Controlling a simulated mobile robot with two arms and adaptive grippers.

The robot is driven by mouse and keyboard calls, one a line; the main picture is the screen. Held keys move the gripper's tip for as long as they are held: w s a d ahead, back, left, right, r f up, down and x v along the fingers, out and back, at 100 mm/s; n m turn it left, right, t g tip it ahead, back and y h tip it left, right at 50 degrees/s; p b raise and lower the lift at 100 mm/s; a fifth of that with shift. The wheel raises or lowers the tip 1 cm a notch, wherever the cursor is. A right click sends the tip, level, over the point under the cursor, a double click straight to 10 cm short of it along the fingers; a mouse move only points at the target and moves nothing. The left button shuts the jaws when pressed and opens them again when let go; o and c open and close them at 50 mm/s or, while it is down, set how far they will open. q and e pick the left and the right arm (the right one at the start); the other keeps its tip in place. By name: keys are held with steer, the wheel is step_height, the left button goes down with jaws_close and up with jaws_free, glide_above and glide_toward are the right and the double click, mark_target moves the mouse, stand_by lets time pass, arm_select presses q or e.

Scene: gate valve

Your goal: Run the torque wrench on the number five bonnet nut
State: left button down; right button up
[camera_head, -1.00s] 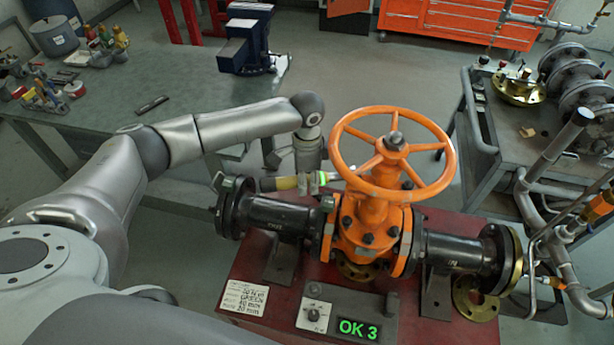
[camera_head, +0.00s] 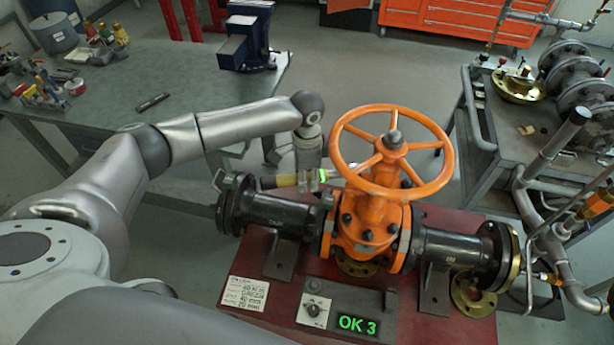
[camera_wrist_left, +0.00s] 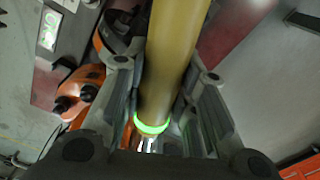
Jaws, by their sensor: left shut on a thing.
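The orange gate valve (camera_head: 368,222) with its large handwheel (camera_head: 432,186) stands on a red bench between two black flanged pipes. Several dark nuts show on its bonnet; I cannot tell which is number five. My left gripper (camera_head: 309,180) is behind and left of the valve, shut on the yellow handle of the torque wrench (camera_head: 279,182). In the left wrist view the handle (camera_wrist_left: 176,50) runs between the fingers (camera_wrist_left: 152,120), with a lit green ring. The wrench's far end is hidden behind the valve. A display (camera_head: 357,325) reads "OK 3" in green. My right gripper is not in view.
The red bench (camera_head: 235,322) carries a written card (camera_head: 245,294) and a switch box (camera_head: 313,310). A grey workbench (camera_head: 190,85) with a blue vise (camera_head: 246,38) is at back left. A cart (camera_head: 505,145) with flanged parts and pipework stands at right.

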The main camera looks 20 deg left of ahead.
arm_select(q)
steer(key=shift+f, duration=0.1)
stand_by(0.4)
steer(key=shift+w+f+b, duration=0.1)
steer(key=shift+f+b, duration=0.3)
steer(key=shift+f, duration=1.05)
steer(key=shift+f+p, duration=0.2)
steer(key=shift+p, duration=0.3)
stand_by(0.4)
steer(key=shift+f+p, duration=0.4)
steer(key=shift+p, duration=0.1)
stand_by(1.2)
steer(key=shift+p, duration=0.4)
steer(key=shift+r+p, duration=0.2)
steer(key=shift+p, duration=0.15)
stand_by(0.5)
stand_by(0.4)
